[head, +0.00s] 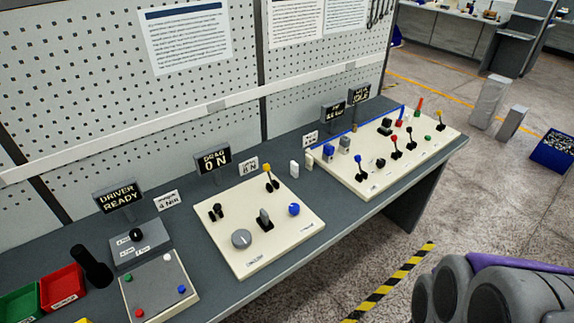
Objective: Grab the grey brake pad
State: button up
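Two grey parts stand on the cream middle panel (285,237) on the bench. One is a round, flat-topped grey disc (241,239) near the panel's front left. The other is a small upright grey paddle (264,217) on a dark base, just behind and to the right of the disc. I cannot tell for sure which is the brake pad, as the labels are too small to read. Nothing covers either part. Rounded grey links of my arm with a purple strip fill the lower right, well apart from the panel. My gripper is not in view.
The same panel holds a blue knob (294,209), a yellow-tipped lever (268,177) and a black part (216,212). A longer lever panel (350,185) lies to the right. A red bin (62,286) and a black upright handle (92,267) are at left. A pegboard wall backs the bench.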

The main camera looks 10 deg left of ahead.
aim_at(264, 215)
jog(key=i+j+u, duration=0.1)
jog(key=u, duration=0.25)
jog(key=i+u, duration=0.1)
jog(key=u, duration=0.25)
jog(key=i+u, duration=0.15)
jog(key=u, duration=0.2)
